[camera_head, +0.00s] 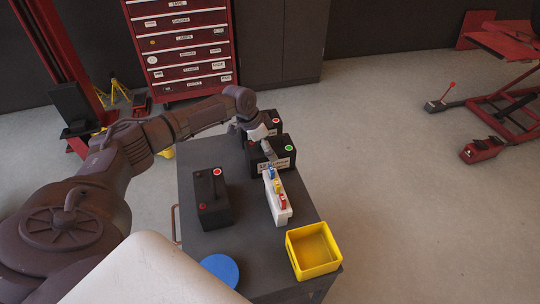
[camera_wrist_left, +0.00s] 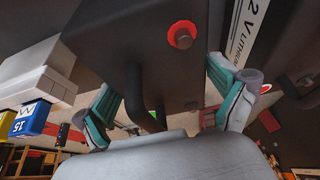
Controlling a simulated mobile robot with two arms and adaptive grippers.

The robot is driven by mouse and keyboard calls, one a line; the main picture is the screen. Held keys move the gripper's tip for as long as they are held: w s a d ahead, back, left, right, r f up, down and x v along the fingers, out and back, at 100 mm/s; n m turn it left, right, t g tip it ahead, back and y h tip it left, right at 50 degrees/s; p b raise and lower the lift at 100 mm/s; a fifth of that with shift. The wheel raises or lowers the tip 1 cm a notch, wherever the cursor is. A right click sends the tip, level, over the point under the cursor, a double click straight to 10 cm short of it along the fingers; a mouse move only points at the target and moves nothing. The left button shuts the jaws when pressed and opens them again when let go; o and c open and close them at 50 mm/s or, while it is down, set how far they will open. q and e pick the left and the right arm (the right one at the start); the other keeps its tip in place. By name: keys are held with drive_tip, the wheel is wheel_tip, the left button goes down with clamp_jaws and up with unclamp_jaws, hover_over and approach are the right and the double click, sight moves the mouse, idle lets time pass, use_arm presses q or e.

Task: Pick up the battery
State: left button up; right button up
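Several black batteries stand on the grey table (camera_head: 245,257). One with a red terminal (camera_head: 212,200) is at the left. One with a green terminal and a white label (camera_head: 280,158) stands farther back, with another (camera_head: 272,121) behind it. My left gripper (camera_head: 267,148) is over the back batteries and partly hides them. In the left wrist view, the gripper's teal fingers (camera_wrist_left: 168,95) are spread on either side of a black battery (camera_wrist_left: 160,65) with a red terminal and dark handle. I cannot tell whether they touch it. My right gripper is not in view.
A white box with blue, yellow and red tops (camera_head: 278,200) stands beside the batteries. A yellow bin (camera_head: 313,250) and a blue disc (camera_head: 220,269) are at the table's near end. A red drawer cabinet (camera_head: 185,50) is behind. The floor at right is clear near the table.

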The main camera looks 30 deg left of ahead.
use_arm(q)
drive_tip(key=c, duration=1.1)
drive_tip(key=shift+w+r, duration=0.15)
drive_tip(key=shift+r, duration=0.05)
drive_tip(key=shift+c, duration=0.9)
wheel_tip(320, 180, up, 9)
drive_tip(key=shift+r+b, duration=0.1)
drive_tip(key=shift+b, duration=0.3)
wheel_tip(320, 180, up, 8)
drive_tip(key=p, duration=0.5)
drive_tip(key=s+d+f+n+y+b, duration=0.1)
drive_tip(key=s+d+n+b, duration=0.1)
drive_tip(key=s+d+n, duration=0.2)
drive_tip(key=s+d+f+n+t+y+b, duration=0.1)
drive_tip(key=s+d+n+y+b, duration=0.1)
drive_tip(key=s+d, duration=0.9)
drive_tip(key=d+n+b, duration=0.1)
drive_tip(key=d+n, duration=0.1)
drive_tip(key=d, duration=0.2)
drive_tip(key=shift+f, duration=0.4)
